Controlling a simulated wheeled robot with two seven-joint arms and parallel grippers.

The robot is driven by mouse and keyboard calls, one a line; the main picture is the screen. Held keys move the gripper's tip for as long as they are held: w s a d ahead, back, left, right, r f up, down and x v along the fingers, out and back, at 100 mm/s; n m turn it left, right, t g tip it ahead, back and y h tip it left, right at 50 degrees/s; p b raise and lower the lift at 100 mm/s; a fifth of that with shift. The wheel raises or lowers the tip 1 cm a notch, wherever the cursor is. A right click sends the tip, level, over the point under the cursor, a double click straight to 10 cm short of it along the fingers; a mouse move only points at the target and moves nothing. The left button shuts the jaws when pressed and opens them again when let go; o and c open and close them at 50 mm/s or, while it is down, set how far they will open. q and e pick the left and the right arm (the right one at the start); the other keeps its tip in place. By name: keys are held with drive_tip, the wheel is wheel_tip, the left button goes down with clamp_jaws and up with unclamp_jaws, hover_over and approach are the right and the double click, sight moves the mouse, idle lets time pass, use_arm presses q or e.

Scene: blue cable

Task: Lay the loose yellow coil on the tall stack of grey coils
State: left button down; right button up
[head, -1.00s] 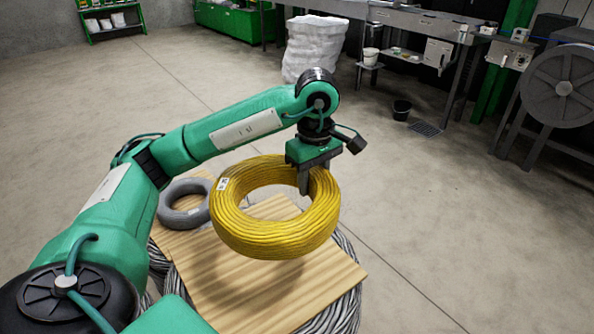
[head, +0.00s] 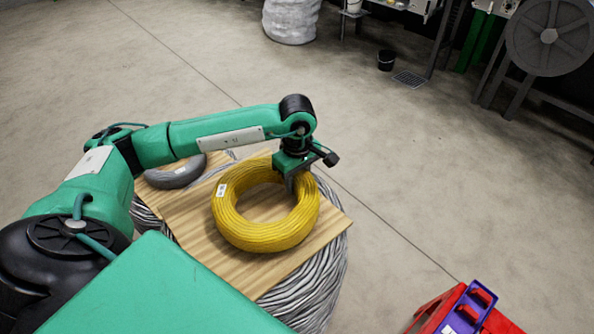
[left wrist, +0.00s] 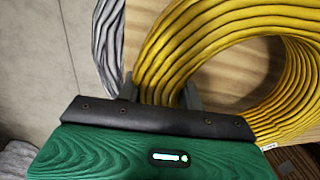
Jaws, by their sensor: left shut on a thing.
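The yellow coil (head: 265,235) is a thick ring with a white tag, lying roughly level over a wooden board (head: 198,232). The board covers the large grey coils (head: 322,288), whose strands show around its edges. My left gripper (head: 291,185) is shut on the far right part of the yellow coil's ring. The left wrist view shows the yellow strands (left wrist: 205,42) between the fingers, with board and grey strands (left wrist: 107,40) behind. I cannot tell whether the coil touches the board or hangs just above it. My right gripper is out of view.
A smaller grey coil (head: 178,177) sits at the board's far left corner, partly behind my arm. A red stand with a purple bin (head: 468,308) is at the lower right. A black bucket (head: 386,60) and a white sack (head: 290,20) stand farther back. The floor between is clear.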

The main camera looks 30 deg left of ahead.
use_arm(q)
wheel_tip(320, 180, down, 3)
drive_tip(key=shift+r, duration=0.15)
